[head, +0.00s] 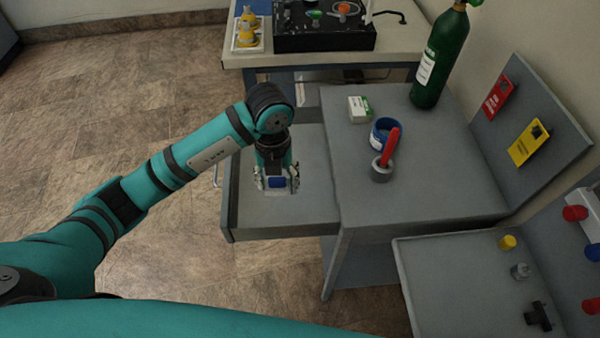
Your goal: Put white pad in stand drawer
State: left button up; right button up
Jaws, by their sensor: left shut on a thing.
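My left gripper (277,184) points down inside the grey stand drawer (315,217), which is pulled out to the left of the stand. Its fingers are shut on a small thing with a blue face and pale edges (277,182). I cannot tell whether this is the white pad, or whether it touches the drawer floor. The rest of the drawer floor in view looks bare. My right gripper is not in view.
The grey stand top (430,190) holds a white-and-green box (360,109), a blue tape roll (381,134), a red-handled item in a grey holder (387,155) and a green oxygen cylinder (440,57). A table with a black case (325,30) stands behind. Floor left of the drawer is clear.

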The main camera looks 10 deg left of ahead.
aim_at(281, 209)
pick_arm(q)
jog(key=shift+f+n, duration=0.3)
jog(key=shift+f, duration=0.15)
notch_tip(281, 209, down, 9)
jog(key=shift+f, duration=0.2)
jog(key=shift+f, duration=0.2)
jog(key=o, duration=1)
jog(key=shift+r, duration=0.1)
jog(key=shift+o, duration=0.2)
notch_tip(281, 209, up, 12)
jog(key=shift+r, duration=0.15)
